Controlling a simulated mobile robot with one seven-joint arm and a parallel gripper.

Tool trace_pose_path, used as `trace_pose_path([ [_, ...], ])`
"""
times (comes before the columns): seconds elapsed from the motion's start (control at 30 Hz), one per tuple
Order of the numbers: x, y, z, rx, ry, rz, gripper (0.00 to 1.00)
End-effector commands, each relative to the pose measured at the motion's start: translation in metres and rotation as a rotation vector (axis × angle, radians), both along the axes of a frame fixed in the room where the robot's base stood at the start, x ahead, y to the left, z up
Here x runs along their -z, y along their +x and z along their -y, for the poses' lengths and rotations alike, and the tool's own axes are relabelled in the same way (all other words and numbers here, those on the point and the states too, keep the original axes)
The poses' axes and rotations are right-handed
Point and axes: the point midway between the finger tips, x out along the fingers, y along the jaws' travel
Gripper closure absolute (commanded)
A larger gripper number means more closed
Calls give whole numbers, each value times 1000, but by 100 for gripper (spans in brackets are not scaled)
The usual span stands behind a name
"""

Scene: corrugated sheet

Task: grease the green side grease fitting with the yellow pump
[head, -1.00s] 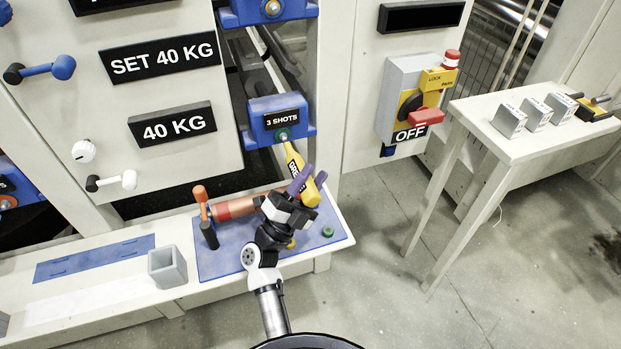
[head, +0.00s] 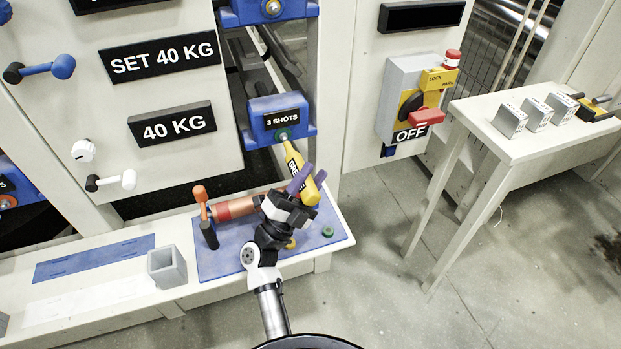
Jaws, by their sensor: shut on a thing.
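The yellow pump (head: 310,192) is held in my gripper (head: 303,184), whose purple fingers are shut on its body. The pump is tilted, with its thin nozzle pointing up and left. The nozzle tip reaches the green side grease fitting (head: 282,135) on a blue block marked "3 SHOTS" (head: 281,118). The tip appears to touch the fitting, but I cannot tell if it is fully seated. My gripper hides part of the pump's lower body.
An orange and copper pump (head: 235,207) lies on the blue mat (head: 215,262), with a green cap (head: 328,231) at right. A grey square cup (head: 167,268) stands left. A switch box reading "OFF" (head: 410,132) and a side table (head: 530,148) are at right.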

Motion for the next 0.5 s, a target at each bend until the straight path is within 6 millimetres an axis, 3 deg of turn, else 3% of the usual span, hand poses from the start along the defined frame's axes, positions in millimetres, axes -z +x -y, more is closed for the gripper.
trace_pose_path([
  [0.5, -1, 6, -2, 0, 0, 2, 100],
])
